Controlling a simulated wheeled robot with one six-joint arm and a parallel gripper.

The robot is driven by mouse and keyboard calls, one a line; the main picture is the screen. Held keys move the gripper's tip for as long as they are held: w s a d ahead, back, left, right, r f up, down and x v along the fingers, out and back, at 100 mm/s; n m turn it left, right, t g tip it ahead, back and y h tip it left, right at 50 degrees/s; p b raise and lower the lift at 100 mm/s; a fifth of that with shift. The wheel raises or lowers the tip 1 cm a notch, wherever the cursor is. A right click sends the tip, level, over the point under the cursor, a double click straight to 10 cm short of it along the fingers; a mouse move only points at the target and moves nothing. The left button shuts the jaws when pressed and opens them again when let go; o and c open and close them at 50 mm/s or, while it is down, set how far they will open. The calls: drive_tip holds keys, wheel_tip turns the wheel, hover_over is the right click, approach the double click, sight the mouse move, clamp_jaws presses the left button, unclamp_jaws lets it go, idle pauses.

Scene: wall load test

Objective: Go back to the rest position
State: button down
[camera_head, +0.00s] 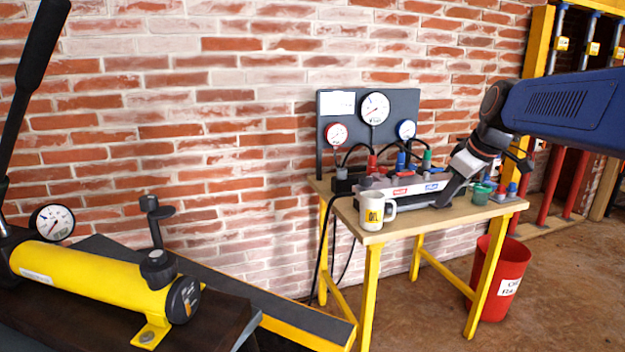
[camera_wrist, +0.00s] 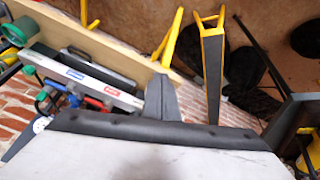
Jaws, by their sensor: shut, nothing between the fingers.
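My gripper (camera_head: 442,197) hangs from my blue arm over the wooden table and points down and to the left. It is shut and holds nothing. In the wrist view the dark fingers (camera_wrist: 162,98) stand together beside the valve block. The valve block (camera_head: 405,188), pale with red and blue labels, lies on the table beside the gripper; it also shows in the wrist view (camera_wrist: 85,82). I cannot tell whether the fingers touch it.
A white mug (camera_head: 373,211) stands at the front left of the wooden table (camera_head: 400,226). A gauge panel (camera_head: 350,105) stands behind. A red bin (camera_head: 499,280) is on the floor at right. A yellow hand pump (camera_head: 95,280) is at front left.

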drive_tip(key=s+a+f+m, duration=0.1)
drive_tip(key=s+f+m, duration=0.1)
drive_tip(key=s+f, duration=0.4)
drive_tip(key=s+a+f+m+h, duration=0.1)
drive_tip(key=s+f+m, duration=0.2)
drive_tip(key=s, duration=1.1)
drive_tip(key=s+a+f+m+h, duration=0.1)
drive_tip(key=s+f+m, duration=0.1)
drive_tip(key=s+f, duration=0.7)
drive_tip(key=shift+s+f+m, duration=0.25)
drive_tip(key=shift+s+m, duration=0.15)
drive_tip(key=shift+s, duration=0.05)
drive_tip(key=shift+a, duration=0.1)
